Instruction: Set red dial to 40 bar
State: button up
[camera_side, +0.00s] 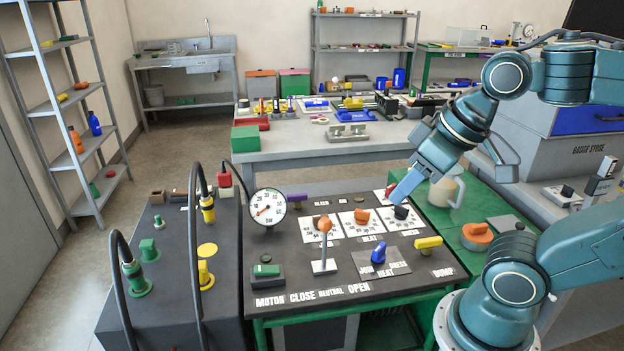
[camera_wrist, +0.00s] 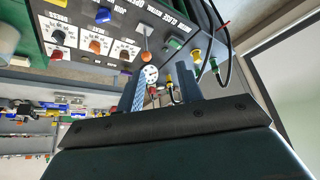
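A small red knob (camera_side: 391,190) shows at the panel's back edge, partly hidden behind my gripper (camera_side: 408,186). In the wrist view a red knob (camera_wrist: 57,55) lies at the panel edge. Three white scale plates carry an orange knob on the left, an orange knob (camera_side: 362,217) in the middle and a black knob (camera_side: 401,212) on the right. The plate knobs look orange or black, not clearly red. The numbers are too small to read. My gripper (camera_wrist: 161,90) has its fingers apart with nothing between them, above the panel's back right in the side view.
A round gauge (camera_side: 268,207) stands at the panel's left, its needle pointing lower left. An orange-topped lever (camera_side: 324,240), a blue knob (camera_side: 378,253) and a yellow handle (camera_side: 428,243) sit nearer the front. Black hoses (camera_side: 195,240) arch on the left.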

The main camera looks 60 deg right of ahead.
jog(key=w+d+r+m+g+h, duration=0.15)
jog(key=w+d+r+m, duration=0.25)
jog(key=w+d+m, duration=0.5)
jog(key=m+g+y, duration=0.2)
jog(key=m+g, duration=0.2)
jog(key=m, duration=0.7)
send_over(392, 186)
notch_tip(392, 186, down, 19)
jog(key=shift+w+d+h, duration=0.1)
jog(key=shift+h, duration=0.15)
jog(key=shift+f, duration=0.1)
notch_tip(392, 186, down, 14)
jog(key=shift+r, duration=0.15)
